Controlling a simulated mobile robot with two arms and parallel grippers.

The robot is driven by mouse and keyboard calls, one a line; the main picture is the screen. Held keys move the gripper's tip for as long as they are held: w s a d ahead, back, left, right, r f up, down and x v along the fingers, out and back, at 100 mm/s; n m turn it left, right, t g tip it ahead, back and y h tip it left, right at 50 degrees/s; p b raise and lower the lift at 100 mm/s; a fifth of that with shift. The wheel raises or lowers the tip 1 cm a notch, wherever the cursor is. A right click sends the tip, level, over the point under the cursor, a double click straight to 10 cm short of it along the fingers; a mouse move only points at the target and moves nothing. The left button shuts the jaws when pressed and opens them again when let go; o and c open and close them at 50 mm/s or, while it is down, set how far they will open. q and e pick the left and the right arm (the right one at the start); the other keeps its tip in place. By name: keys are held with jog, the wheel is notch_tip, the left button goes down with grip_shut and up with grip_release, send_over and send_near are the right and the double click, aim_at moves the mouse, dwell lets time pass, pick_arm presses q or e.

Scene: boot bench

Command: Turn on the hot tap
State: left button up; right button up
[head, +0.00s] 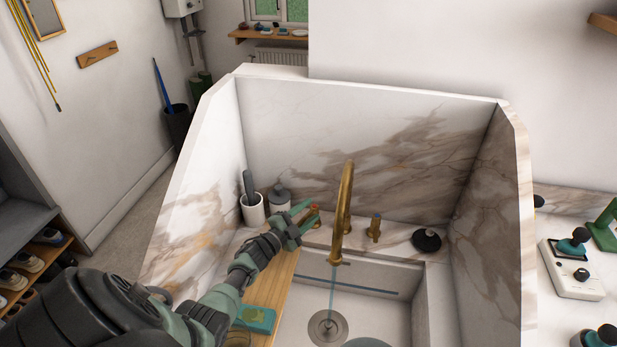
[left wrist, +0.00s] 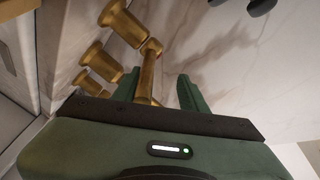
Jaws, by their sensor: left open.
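A brass gooseneck faucet (head: 345,205) stands behind the sink, and a thin bluish stream runs from its spout to the drain. A brass tap handle with a reddish top, seemingly the hot tap (head: 314,211), is left of the spout. Another brass handle (head: 375,228) with a bluish top is to its right. My left gripper (head: 303,214) is open at the left handle. In the left wrist view, a brass lever (left wrist: 147,75) lies between the open fingers (left wrist: 158,92); contact cannot be told. My right gripper is not in view.
The sink (head: 295,310) has marble walls on the left, back and right. A wooden board (head: 278,280) lies under my left forearm. A white cup (head: 253,212) and a grey bottle (head: 279,197) stand left of the gripper. A black round item (head: 427,240) sits right.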

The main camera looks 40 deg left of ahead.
aim_at(308, 217)
pick_arm(q)
notch_tip(308, 217, up, 18)
jog(key=p, duration=0.2)
dwell(0.4)
